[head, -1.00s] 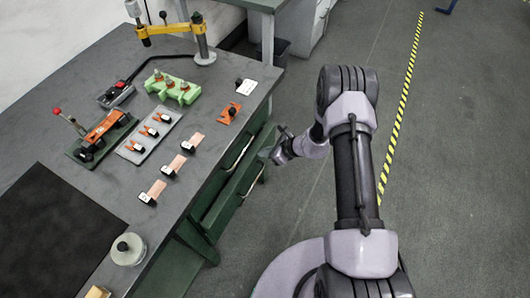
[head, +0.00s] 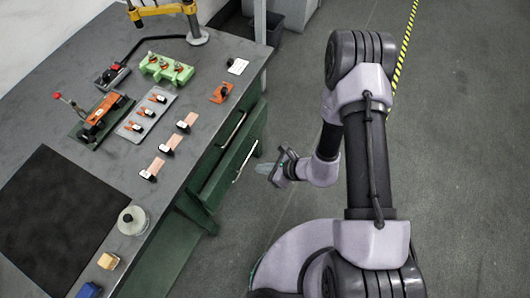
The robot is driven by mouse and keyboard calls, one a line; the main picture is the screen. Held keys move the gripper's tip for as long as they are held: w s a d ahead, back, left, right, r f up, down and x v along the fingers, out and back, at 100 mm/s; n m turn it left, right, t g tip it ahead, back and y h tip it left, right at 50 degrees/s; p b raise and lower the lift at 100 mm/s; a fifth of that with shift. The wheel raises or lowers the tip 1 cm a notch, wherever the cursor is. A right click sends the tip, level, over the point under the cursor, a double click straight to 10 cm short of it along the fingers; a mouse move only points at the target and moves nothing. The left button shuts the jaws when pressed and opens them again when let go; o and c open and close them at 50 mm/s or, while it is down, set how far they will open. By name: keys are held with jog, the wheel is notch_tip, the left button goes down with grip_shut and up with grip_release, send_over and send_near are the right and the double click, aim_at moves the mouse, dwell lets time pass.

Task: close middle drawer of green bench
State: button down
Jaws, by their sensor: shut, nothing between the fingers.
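The green bench (head: 168,262) has a dark grey top and stands on the left in the head view. Its drawers are on the side facing right. One drawer (head: 222,180), which looks like the middle one, sticks out from the bench below a higher drawer front. It has a pale bar handle (head: 246,163) along its outer face. My gripper (head: 268,169) is shut and empty, just right of this handle, pointing left toward the drawer. It looks apart from the drawer, but the exact gap cannot be told. The drawer's inside is mostly hidden.
Another pale handle (head: 233,129) shows higher on the bench side. On the top lie a dark mat (head: 55,215), a green block (head: 166,68), a grey tray (head: 145,115) and a round jar (head: 132,220).

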jog(key=b, duration=0.5)
send_near(229, 165)
jog(key=x, duration=0.5)
jog(key=shift+d+f, duration=0.1)
jog(key=shift+f, duration=0.5)
jog(key=shift+w+a+r, duration=0.1)
jog(key=shift+w+a, duration=0.05)
jog(key=shift+a, duration=0.2)
jog(key=shift+a, duration=0.1)
